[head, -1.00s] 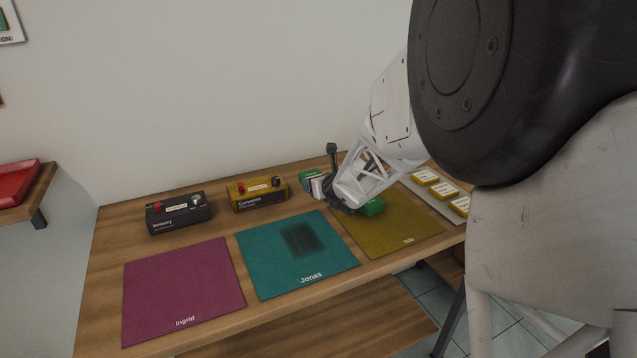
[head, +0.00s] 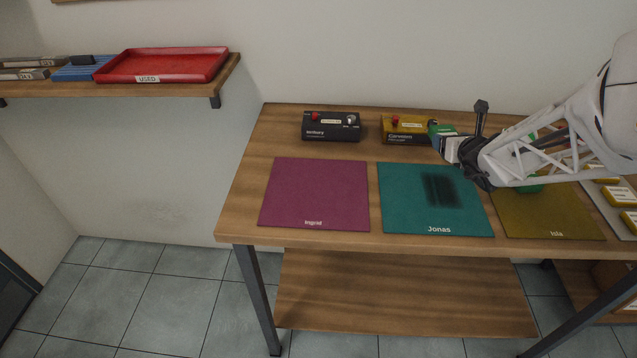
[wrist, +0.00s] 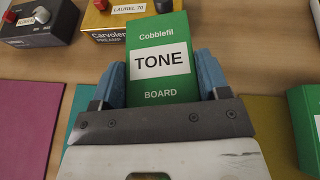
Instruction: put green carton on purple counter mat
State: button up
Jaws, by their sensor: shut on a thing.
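The green carton (wrist: 163,84), labelled "Cobblefil TONE BOARD", is held between the blue fingertips of my gripper (wrist: 165,80) in the wrist view. In the head view the carton (head: 440,131) shows at the tip of my gripper (head: 452,146), in front of the yellow box and above the back of the teal mat. The purple mat (head: 314,194), marked "Ingrid", lies bare on the left of the counter. Its edge also shows at the left of the wrist view (wrist: 25,125). My gripper is to the right of and behind the purple mat.
A teal mat (head: 398,209) marked "Jonas" and an olive mat (head: 551,220) marked "Isla" lie to the right. A black box (head: 331,127) and a yellow box (head: 405,128) stand behind the mats. Another green carton (wrist: 308,125) is at the right. A red tray (head: 163,66) sits on the shelf.

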jog(key=s+a+n+g+y, duration=0.3)
jog(key=s+a+n+y, duration=0.4)
jog(key=s+a, duration=1.7)
jog(key=s, duration=0.4)
jog(key=shift+a+f+g, duration=0.3)
jog(key=shift+f+g, duration=0.1)
jog(key=shift+w, duration=0.15)
send_over(329, 197)
jog(key=shift+f, duration=0.75)
jog(key=shift+f, duration=1.8)
